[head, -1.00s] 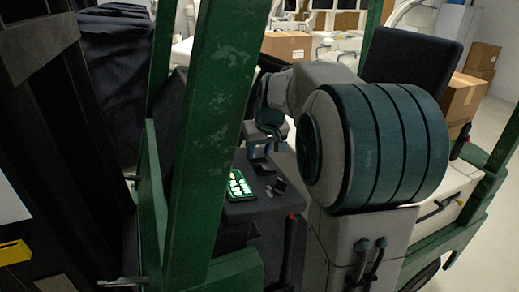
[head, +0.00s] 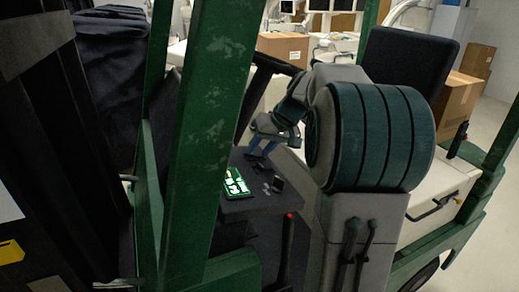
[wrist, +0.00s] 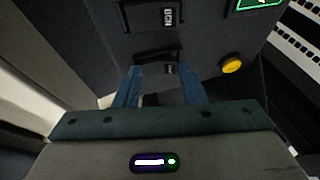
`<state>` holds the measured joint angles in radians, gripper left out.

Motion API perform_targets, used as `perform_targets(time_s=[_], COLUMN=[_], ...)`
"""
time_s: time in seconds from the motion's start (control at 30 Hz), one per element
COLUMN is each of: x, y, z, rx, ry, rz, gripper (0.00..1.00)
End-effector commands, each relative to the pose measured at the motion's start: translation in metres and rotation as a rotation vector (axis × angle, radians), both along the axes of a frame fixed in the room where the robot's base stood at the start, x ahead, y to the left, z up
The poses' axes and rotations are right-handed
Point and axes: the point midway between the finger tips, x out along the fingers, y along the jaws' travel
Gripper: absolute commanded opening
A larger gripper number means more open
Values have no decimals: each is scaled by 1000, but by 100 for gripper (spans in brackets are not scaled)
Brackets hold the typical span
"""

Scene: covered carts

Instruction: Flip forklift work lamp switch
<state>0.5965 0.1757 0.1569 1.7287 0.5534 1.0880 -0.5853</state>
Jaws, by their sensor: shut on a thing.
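In the wrist view a dark control panel (wrist: 225,50) fills the upper part. A dark rocker switch (wrist: 154,55) with a small label below it sits between the blue fingertips of my gripper (wrist: 162,72). Which way the rocker is tipped is too dark to tell. In the head view my gripper (head: 262,148) points down at the back of the dark dash top (head: 240,209); the gripped switch cannot be made out there.
A second labelled switch (wrist: 166,15) lies above and a yellow button (wrist: 232,64) to the right. A lit green display (head: 236,183) is on the dash.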

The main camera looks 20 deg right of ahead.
Motion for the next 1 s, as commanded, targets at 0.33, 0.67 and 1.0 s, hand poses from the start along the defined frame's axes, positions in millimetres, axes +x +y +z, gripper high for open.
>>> perform_targets(time_s=[0.33, 0.67, 1.0], x=[0, -4, -32], y=[0, -4, -31], z=[0, 9, 71], rx=[-1, -2, -5], ry=[0, -2, -4], rz=[0, -1, -3], gripper=[45, 45, 45])
